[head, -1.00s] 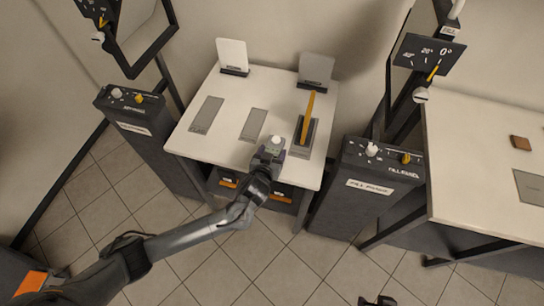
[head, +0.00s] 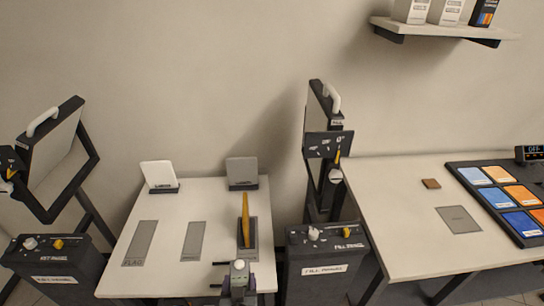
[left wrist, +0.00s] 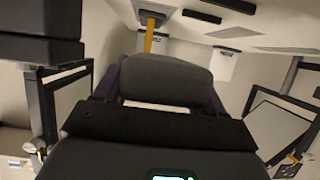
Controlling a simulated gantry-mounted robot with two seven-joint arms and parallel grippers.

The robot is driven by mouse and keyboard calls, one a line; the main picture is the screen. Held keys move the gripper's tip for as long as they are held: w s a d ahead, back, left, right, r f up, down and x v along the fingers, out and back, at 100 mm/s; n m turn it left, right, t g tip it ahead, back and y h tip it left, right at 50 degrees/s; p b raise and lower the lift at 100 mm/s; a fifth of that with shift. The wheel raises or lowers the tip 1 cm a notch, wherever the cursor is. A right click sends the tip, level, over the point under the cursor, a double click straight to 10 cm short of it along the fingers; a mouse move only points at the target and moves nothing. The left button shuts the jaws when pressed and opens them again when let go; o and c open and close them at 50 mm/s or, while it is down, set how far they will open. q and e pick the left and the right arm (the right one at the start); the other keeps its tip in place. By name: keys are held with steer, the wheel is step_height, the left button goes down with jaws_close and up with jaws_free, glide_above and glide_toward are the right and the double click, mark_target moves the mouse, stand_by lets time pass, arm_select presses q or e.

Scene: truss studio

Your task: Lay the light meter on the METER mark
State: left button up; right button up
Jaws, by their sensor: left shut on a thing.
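My left gripper (head: 239,279) is at the front edge of the white middle table (head: 165,205) in the head view. It is shut on a small grey thing with a pale dome, which looks like the light meter (head: 239,265). In the left wrist view a dark block fills the middle, and a green display (left wrist: 172,178) shows at the bottom edge. A grey mark (head: 459,220) lies bare on the right table (head: 400,235); its lettering is too small to read. My right gripper is not in view.
The middle table bears a FLAG mark (head: 139,243), a bare grey strip (head: 193,241) and an upright yellow stick (head: 245,218) in a dark holder. A control box (head: 325,260) and a lamp panel stand between the tables. The right table holds a brown piece (head: 431,184) and a swatch tray (head: 485,190).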

arm_select(q)
steer(key=s+a+r, duration=0.3)
steer(key=a, duration=0.3)
steer(key=s+a+r, duration=0.3)
steer(key=a+r, duration=0.1)
steer(key=a, duration=0.2)
steer(key=s+d+r+m+h+p, duration=0.1)
steer(key=s+r+p, duration=0.2)
steer(key=r+p, duration=2.1)
steer(key=p, duration=0.4)
steer(key=shift+d+r+m+h, duration=0.15)
steer(key=shift+r+m+h, duration=0.15)
steer(key=shift+r+h, duration=0.1)
